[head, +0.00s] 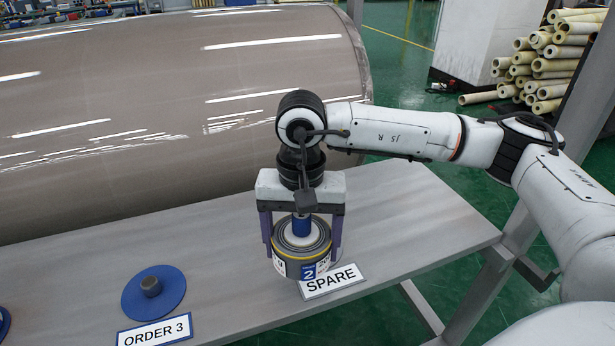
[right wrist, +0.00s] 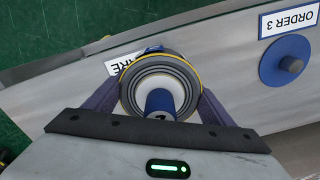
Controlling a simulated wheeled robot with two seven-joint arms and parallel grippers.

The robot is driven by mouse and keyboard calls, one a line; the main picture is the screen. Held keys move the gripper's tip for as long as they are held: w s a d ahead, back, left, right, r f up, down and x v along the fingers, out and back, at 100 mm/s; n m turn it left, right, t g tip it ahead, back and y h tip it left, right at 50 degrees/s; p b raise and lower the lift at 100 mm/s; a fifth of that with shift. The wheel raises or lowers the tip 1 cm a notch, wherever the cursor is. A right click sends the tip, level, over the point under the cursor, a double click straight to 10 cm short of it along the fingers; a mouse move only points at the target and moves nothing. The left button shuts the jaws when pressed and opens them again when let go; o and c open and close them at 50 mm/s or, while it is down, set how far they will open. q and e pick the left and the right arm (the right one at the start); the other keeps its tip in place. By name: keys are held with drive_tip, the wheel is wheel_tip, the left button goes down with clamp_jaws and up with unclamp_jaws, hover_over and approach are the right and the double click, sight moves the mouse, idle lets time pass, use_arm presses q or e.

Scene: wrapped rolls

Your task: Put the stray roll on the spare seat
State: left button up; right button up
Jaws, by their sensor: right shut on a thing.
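The roll (head: 301,250) is grey with a yellow ring, a blue core and a blue label marked 2. It is upright between the fingers of my right gripper (head: 302,240), which is shut on it. It also shows in the right wrist view (right wrist: 160,85) between both fingers (right wrist: 160,100). The roll is just behind the SPARE sign (head: 332,281) and overlaps its upper edge in the head view. The spare seat is hidden beneath the roll, and I cannot tell whether the roll touches it. My left gripper is not in view.
An empty blue seat with a dark peg (head: 153,292) lies to the left, behind the ORDER 3 sign (head: 154,331). A large wrapped cylinder (head: 180,110) lies behind the table (head: 420,225). The table's right part is clear. Cardboard tubes (head: 555,60) are piled far right.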

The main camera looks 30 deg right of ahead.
sight(315, 220)
drive_tip(key=shift+w+d+r+m+p, duration=0.4)
drive_tip(key=shift+w+d+m, duration=0.6)
drive_tip(key=shift+m, duration=0.7)
drive_tip(key=shift+w+d+r+m+p, duration=0.4)
drive_tip(key=shift+w+d+m, duration=0.4)
drive_tip(key=shift+d+m, duration=0.65)
drive_tip(key=shift+w+d+r+m+p, duration=0.4)
drive_tip(key=shift+w+d+m, duration=0.5)
drive_tip(key=shift+m, duration=1.05)
wheel_tip(315, 220, down, 2)
drive_tip(key=shift+b, duration=0.65)
drive_tip(key=shift+f+b, duration=0.95)
drive_tip(key=shift+f, duration=0.35)
drive_tip(key=shift+f+b, duration=0.45)
drive_tip(key=shift+f, duration=0.25)
drive_tip(key=shift+f+b, duration=0.65)
drive_tip(key=shift+f, duration=0.4)
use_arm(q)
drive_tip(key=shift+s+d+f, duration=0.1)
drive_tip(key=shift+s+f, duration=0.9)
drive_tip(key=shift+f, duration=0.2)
